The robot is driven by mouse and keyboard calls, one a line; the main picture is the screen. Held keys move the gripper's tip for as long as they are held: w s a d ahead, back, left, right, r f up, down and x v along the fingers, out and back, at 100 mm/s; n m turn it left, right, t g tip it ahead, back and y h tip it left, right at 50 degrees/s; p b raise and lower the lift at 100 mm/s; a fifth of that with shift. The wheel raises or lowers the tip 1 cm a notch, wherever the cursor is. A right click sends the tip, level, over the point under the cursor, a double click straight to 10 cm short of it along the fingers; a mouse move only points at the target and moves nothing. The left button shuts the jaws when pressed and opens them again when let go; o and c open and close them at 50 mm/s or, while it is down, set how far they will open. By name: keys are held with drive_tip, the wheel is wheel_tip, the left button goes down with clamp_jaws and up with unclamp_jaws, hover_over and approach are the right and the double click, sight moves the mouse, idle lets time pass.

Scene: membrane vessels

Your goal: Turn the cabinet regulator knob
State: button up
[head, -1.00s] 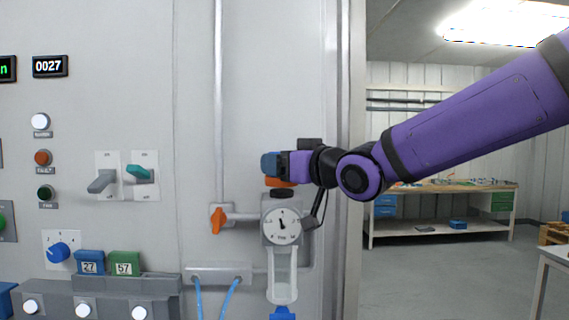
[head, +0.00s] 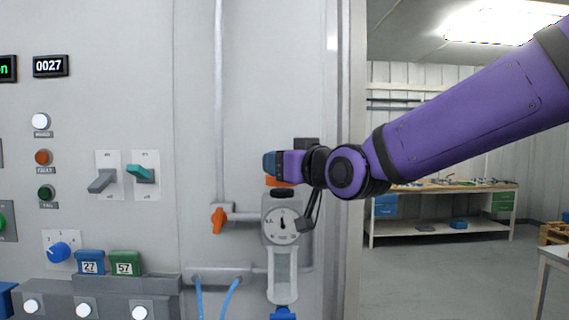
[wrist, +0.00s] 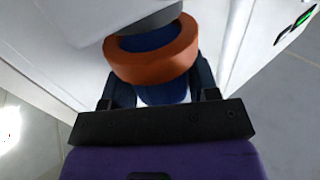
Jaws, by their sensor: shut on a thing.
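The regulator knob, a blue cap with an orange ring (wrist: 152,66), shows in the wrist view between my two dark fingers. In the head view a strip of its orange ring (head: 279,182) shows under my gripper (head: 272,164). My gripper comes in from the right and is shut on the knob; the fingers hide much of it. The regulator's grey body with a round white dial gauge (head: 283,224) is just below. The gauge needle points about straight up. A clear bowl (head: 283,275) hangs under it.
An orange valve handle (head: 218,221) sits left of the gauge on a pipe. Switches, buttons and a blue dial (head: 58,252) are farther left on the grey cabinet. A workbench (head: 440,205) stands in the room behind, right of the cabinet edge.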

drive_tip(key=shift+r+m+t+h, duration=0.1)
drive_tip(key=shift+m+t+h, duration=0.55)
drive_tip(key=shift+h, duration=0.35)
drive_tip(key=o, duration=0.6)
drive_tip(key=shift+o, duration=0.2)
drive_tip(key=v, duration=1.1)
drive_tip(key=shift+w, duration=0.1)
drive_tip(key=s+d+f+m+g+h, duration=0.2)
drive_tip(key=s+d+f+g, duration=0.3)
drive_tip(key=d, duration=0.6)
drive_tip(key=s+d+f+m+g+h, duration=0.3)
drive_tip(key=s+d+f+g+h, duration=0.2)
drive_tip(key=s+d+f, duration=0.5)
drive_tip(key=shift+s+d+f+g+h, duration=0.3)
drive_tip(key=shift+s+d+g, duration=0.2)
drive_tip(key=shift+s+g, duration=0.25)
